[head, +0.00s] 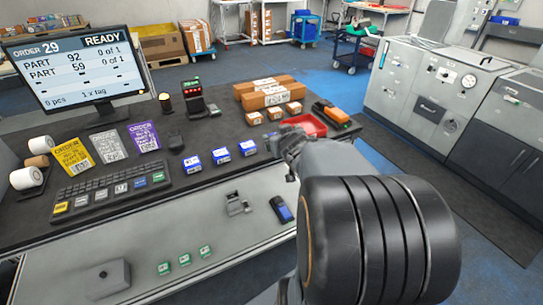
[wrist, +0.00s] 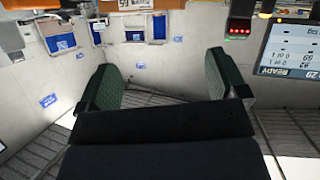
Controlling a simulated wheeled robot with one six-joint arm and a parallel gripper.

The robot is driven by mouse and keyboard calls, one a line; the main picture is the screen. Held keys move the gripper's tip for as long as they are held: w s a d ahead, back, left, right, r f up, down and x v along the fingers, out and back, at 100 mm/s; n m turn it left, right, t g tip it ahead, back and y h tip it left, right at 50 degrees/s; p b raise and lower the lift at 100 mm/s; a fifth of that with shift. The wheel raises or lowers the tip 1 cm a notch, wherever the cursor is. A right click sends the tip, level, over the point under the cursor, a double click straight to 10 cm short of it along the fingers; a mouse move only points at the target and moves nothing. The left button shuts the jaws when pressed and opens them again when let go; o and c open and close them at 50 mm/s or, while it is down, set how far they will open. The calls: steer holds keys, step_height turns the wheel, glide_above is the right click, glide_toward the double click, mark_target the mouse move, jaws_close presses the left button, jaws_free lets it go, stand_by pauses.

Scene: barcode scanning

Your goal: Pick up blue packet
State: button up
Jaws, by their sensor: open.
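Three small blue-and-white packets stand in a row on the dark bench mat in the head view: a left one (head: 192,164), a middle one (head: 221,156) and a right one (head: 247,148). My gripper (head: 283,146) is above the bench, to the right of the right packet; my arm hides part of the area. In the wrist view, my gripper (wrist: 158,85) has its two green-padded fingers spread wide, with nothing between them. I cannot make out the blue packets in the wrist view.
A red tray (head: 308,124) lies just beyond my gripper, beside brown boxes (head: 265,93). A keyboard (head: 110,188), coloured order cards (head: 108,146) and a monitor (head: 75,67) are to the left. Green packets (head: 184,260) and a dark blue device (head: 282,208) lie on the grey front surface.

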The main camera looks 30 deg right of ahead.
steer(key=d+f+n+t+y+b, duration=0.1)
steer(key=d+f+t+y+b, duration=0.25)
steer(key=f, duration=0.45)
steer(key=shift+h, duration=0.35)
steer(key=x, duration=0.2)
steer(key=b+x, duration=0.1)
steer(key=x, duration=0.2)
steer(key=b+x, duration=0.1)
steer(key=x, duration=0.1)
steer(key=shift+w+d, duration=0.35)
steer(key=shift+w, duration=0.05)
steer(key=shift+g, duration=0.25)
steer(key=shift+b+x, duration=0.35)
steer(key=shift+x, duration=2.3)
steer(key=shift+a+f, duration=0.15)
steer(key=shift+a, duration=0.05)
steer(key=c, duration=1.1)
steer(key=shift+c, duration=0.2)
